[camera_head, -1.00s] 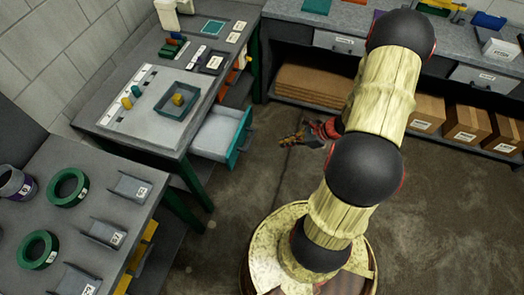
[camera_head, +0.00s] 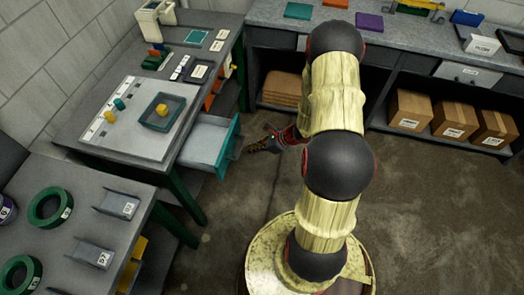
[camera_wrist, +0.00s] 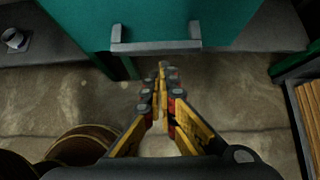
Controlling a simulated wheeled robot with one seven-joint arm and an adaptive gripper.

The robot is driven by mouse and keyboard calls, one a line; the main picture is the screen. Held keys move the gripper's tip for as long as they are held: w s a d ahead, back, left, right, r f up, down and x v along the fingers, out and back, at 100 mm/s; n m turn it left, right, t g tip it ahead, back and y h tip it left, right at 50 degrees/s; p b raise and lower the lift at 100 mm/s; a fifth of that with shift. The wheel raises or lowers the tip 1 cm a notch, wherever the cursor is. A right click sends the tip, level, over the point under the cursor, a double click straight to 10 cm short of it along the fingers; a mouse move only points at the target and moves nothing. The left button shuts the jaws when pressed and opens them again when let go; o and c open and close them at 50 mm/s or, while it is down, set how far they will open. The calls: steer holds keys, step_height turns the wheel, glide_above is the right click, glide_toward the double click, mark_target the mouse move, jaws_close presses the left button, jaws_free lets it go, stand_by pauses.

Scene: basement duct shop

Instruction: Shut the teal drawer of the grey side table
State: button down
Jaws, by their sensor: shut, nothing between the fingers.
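The teal drawer (camera_head: 228,150) of the grey side table (camera_head: 142,150) stands pulled out, its pale inside showing from above in the head view. In the wrist view its teal front (camera_wrist: 190,18) fills the top, with a grey bar handle (camera_wrist: 156,46) along its lower part. My gripper (camera_head: 262,146) is shut and empty, just right of the drawer front in the head view. In the wrist view my fingers (camera_wrist: 160,75) point at the drawer front, just below the handle. I cannot tell whether they touch it.
A tray with a yellow piece (camera_head: 162,111) sits on the table top. A second table with green rings (camera_head: 50,207) stands at the lower left. A back bench (camera_head: 400,46) has cardboard boxes (camera_head: 410,108) beneath it. The floor right of the drawer is open.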

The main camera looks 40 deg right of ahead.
steer(key=shift+w+a, duration=0.35)
steer(key=shift+w, duration=0.1)
steer(key=b, duration=0.4)
glide_toward(207, 145)
steer(key=w+a+f, duration=0.1)
steer(key=w+a, duration=0.1)
steer(key=w, duration=0.1)
steer(key=w+a+f, duration=0.1)
steer(key=shift+w+a+f, duration=0.25)
steer(key=shift+a+f, duration=0.1)
steer(key=shift+w+a+r, duration=0.1)
steer(key=shift+w+a, duration=0.2)
steer(key=shift+w, duration=0.2)
